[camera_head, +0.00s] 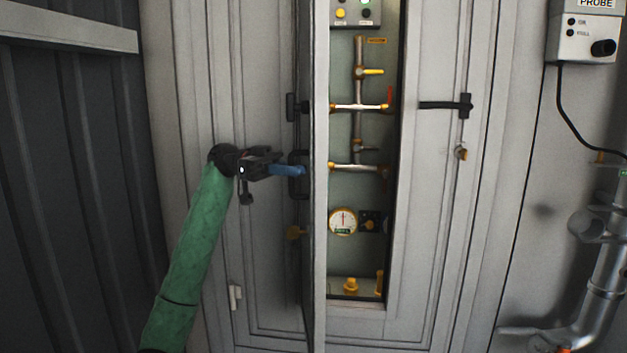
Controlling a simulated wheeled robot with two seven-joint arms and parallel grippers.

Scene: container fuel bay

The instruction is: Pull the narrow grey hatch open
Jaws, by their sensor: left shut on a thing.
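The narrow grey hatch (319,250) stands swung out from the grey cabinet and shows almost edge-on, its outer face turned to the left. A black handle (298,182) sits on that face. My left gripper (290,170) comes in from the left with its blue fingers at the handle, shut on it. The fingertips partly cover the handle, so the exact grip is hard to see. My right gripper is not in view.
Behind the hatch is an opening with brass-fitted pipes (359,70), a round gauge (343,221) and a lamp panel (355,12). A black lever (440,105) sits on the right-hand panel. A probe box (585,38) and pipe (606,270) are at far right.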

